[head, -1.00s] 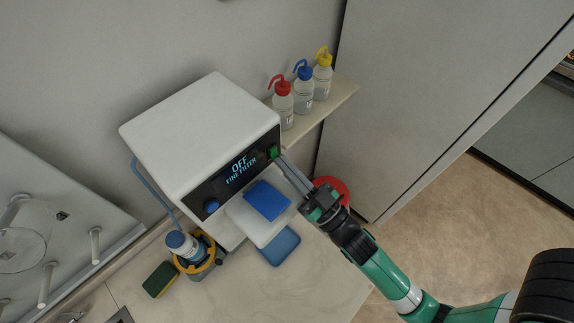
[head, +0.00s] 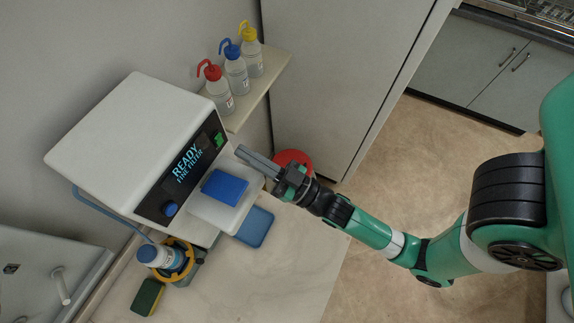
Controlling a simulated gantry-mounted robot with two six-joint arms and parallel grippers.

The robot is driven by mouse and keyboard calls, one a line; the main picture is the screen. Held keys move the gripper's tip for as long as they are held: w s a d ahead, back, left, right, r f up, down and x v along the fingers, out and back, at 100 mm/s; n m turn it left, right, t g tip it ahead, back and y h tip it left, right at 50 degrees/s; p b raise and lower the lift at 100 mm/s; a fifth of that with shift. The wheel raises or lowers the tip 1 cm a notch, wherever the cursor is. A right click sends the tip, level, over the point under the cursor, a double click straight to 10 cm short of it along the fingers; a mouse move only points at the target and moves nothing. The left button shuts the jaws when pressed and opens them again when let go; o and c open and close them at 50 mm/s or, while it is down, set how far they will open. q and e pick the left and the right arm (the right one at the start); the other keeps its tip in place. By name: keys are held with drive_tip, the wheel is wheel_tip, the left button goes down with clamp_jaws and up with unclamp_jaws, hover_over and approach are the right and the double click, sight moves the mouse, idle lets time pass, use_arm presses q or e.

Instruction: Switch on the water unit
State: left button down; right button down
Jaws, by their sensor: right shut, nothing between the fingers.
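The water unit (head: 130,125) is a white box on the counter with a dark front panel. Its display (head: 188,160) reads "READY" and "FINE FILTER". A green switch (head: 219,139) is at the panel's right end and a blue knob (head: 170,208) at its left end. My right gripper (head: 242,152) is shut and empty, its fingertips to the right of the green switch and apart from it. My left gripper is not in view.
Three wash bottles with red (head: 219,92), blue (head: 236,72) and yellow (head: 251,52) caps stand on a shelf. A blue block (head: 225,187) lies on the unit's white ledge. A blue tray (head: 256,228), a bottle in a yellow ring (head: 160,255) and a sponge (head: 147,297) are nearby.

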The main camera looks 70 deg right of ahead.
drive_tip(key=f+b+v, duration=0.2)
drive_tip(key=b+v, duration=0.1)
drive_tip(key=v, duration=0.6)
drive_tip(key=shift+b, duration=0.4)
drive_tip(key=shift+f, duration=0.1)
